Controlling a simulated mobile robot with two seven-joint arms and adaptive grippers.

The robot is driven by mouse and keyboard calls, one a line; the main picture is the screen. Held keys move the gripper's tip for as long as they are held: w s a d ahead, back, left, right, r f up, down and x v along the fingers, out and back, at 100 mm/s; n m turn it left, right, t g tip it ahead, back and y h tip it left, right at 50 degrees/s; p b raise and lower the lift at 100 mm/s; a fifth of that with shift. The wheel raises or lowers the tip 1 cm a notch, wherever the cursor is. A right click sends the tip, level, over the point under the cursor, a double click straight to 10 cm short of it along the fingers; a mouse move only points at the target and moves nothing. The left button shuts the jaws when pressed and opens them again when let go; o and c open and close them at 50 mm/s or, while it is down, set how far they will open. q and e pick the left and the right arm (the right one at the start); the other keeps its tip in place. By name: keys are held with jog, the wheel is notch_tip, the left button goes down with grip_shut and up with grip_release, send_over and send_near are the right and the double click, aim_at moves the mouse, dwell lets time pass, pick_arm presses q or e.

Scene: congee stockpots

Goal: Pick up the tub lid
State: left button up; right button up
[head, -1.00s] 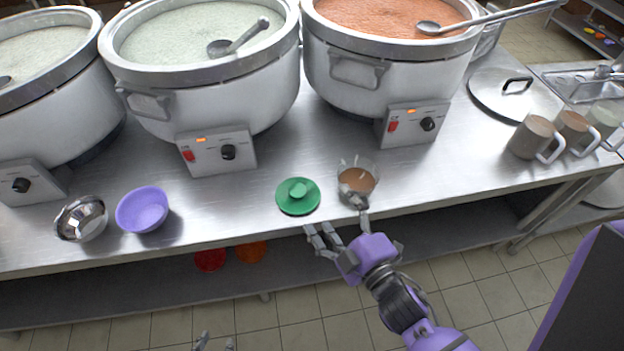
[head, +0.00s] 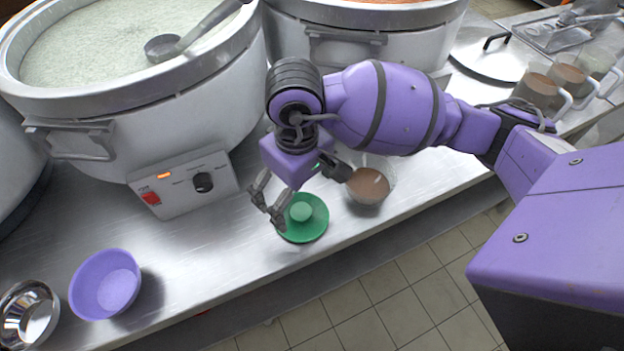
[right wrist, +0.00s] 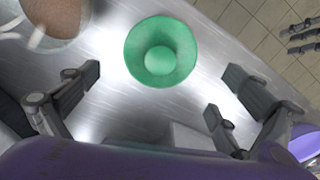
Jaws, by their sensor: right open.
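The green tub lid (head: 315,228), round with a raised knob, lies flat on the steel counter; it also shows in the right wrist view (right wrist: 135,55). My right gripper (head: 306,188) is open and empty over the lid's far side. In the right wrist view its two fingers (right wrist: 160,92) stand wide apart, with the lid ahead between them and apart from both. The clear tub (head: 370,188) with brown contents stands uncovered beside the lid. Grey fingers of my left gripper (right wrist: 303,38) show over the floor at the right wrist view's edge; their opening is unclear.
A large pot (head: 130,105) with a control box (head: 185,183) stands behind the lid, another pot (head: 390,45) behind my right arm. A purple bowl (head: 105,284) and a metal bowl (head: 28,315) are at left. Mugs (head: 538,90) stand at right.

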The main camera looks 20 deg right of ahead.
aim_at(303, 213)
notch_tip(303, 213, down, 7)
jog(key=shift+p, duration=0.45)
jog(key=shift+s, duration=0.1)
jog(key=c, duration=1.4)
pick_arm(q)
jog(key=shift+s+a+r, duration=0.15)
jog(key=shift+s+r, duration=0.1)
jog(key=shift+r, duration=0.05)
pick_arm(e)
jog(key=shift+s, duration=0.1)
jog(key=shift+c, duration=0.4)
jog(key=shift+f, duration=0.1)
jog(key=shift+c, duration=0.2)
